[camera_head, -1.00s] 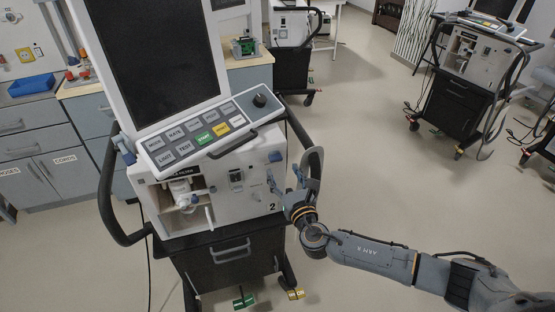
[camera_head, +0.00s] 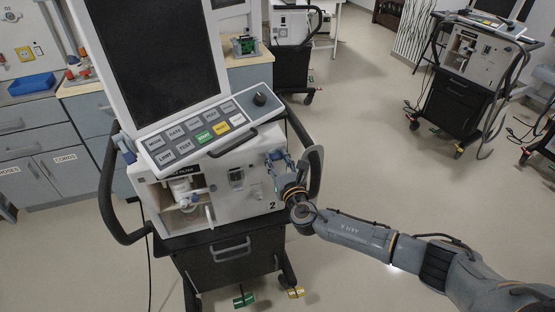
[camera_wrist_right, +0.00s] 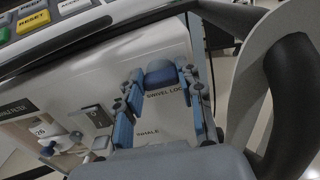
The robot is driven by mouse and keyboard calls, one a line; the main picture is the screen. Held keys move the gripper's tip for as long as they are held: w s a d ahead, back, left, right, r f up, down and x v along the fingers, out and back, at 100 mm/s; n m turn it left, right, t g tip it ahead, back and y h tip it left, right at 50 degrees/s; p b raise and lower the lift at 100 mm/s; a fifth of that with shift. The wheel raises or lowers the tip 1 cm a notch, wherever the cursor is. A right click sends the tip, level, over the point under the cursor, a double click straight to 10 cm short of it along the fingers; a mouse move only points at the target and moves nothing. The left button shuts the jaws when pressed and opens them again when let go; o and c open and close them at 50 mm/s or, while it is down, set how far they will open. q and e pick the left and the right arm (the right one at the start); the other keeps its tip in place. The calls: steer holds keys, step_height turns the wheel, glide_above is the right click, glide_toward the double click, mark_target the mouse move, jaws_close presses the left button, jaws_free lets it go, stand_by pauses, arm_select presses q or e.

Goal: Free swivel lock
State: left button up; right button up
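The swivel lock is a blue knob (camera_wrist_right: 162,76) on the ventilator's white side panel, above the printed words "SWIVEL LOCK". My right gripper (camera_wrist_right: 164,90) has its two blue-padded fingers apart, one on each side of the knob, with narrow gaps that seem to remain. In the head view the right gripper (camera_head: 278,160) is at the right part of the front of the ventilator (camera_head: 254,202) marked 2, and it largely hides the knob. My left gripper is not in view.
A black curved handle (camera_head: 315,170) stands close to the right of my right gripper; it also shows in the wrist view (camera_wrist_right: 292,105). The button panel (camera_head: 205,130) and screen are above. Another ventilator (camera_head: 465,55) stands far right. The floor between is clear.

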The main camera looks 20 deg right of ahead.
steer(key=shift+c, duration=0.4)
steer(key=shift+f+m+b, duration=0.1)
steer(key=shift+m+b, duration=0.25)
steer(key=shift+m, duration=0.05)
steer(key=m+b, duration=0.2)
steer(key=shift+d+f+m, duration=0.1)
steer(key=shift+m, duration=0.3)
steer(key=m+b, duration=0.2)
steer(key=m, duration=0.2)
steer(key=shift+d+b, duration=0.1)
steer(key=shift+b, duration=0.2)
steer(key=m+b, duration=0.2)
steer(key=m, duration=0.4)
steer(key=shift+d, duration=0.1)
steer(key=shift+m+b, duration=0.35)
steer(key=shift+m, duration=1.85)
steer(key=shift+f, duration=0.1)
